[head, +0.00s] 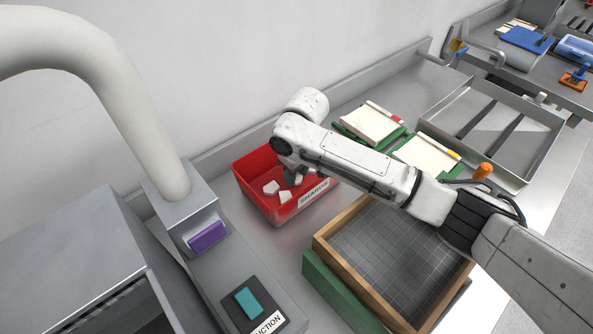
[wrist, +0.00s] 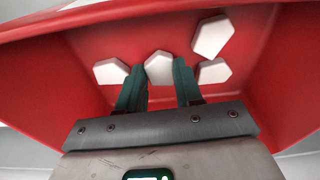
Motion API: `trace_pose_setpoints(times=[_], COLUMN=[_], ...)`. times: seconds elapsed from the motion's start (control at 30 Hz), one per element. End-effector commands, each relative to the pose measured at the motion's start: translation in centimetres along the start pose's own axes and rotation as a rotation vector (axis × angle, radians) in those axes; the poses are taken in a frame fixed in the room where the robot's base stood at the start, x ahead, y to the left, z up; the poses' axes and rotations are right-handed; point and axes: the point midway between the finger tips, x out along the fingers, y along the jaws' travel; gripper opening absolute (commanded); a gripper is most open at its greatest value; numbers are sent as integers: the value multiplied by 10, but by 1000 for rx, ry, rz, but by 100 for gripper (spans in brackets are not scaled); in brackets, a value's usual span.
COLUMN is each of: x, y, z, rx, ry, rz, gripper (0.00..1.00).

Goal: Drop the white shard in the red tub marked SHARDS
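The red tub marked SHARDS (head: 269,207) stands on the grey bench in the head view, and its red wall fills much of the wrist view (wrist: 80,110). My gripper (head: 291,174) points down into it. In the wrist view the teal fingers of my gripper (wrist: 159,68) are close together, with a white shard (wrist: 160,68) filling the gap between their tips. The fingers seem to touch it on both sides. How far it is above the tub floor is hard to tell. Other white shards lie in the tub, one left (wrist: 110,71) and two right (wrist: 212,37) (wrist: 214,71).
A wood-framed grid tray (head: 395,258) stands in front of the tub. Two green trays with pale slabs (head: 372,122) (head: 427,153) lie behind my arm. A unit with purple (head: 207,237) and teal (head: 248,302) buttons stands at left. The wall is close behind the tub.

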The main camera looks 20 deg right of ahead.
Motion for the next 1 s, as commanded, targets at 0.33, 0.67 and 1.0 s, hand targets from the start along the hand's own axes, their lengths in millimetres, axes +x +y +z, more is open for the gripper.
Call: trace_pose_setpoints(times=[0.33, 0.67, 1.0], x=[0, 0, -29], y=[0, 0, 1], z=[0, 0, -4], rx=[0, 0, 0], ry=[0, 0, 0], rz=[0, 0, 2], gripper=[65, 65, 65])
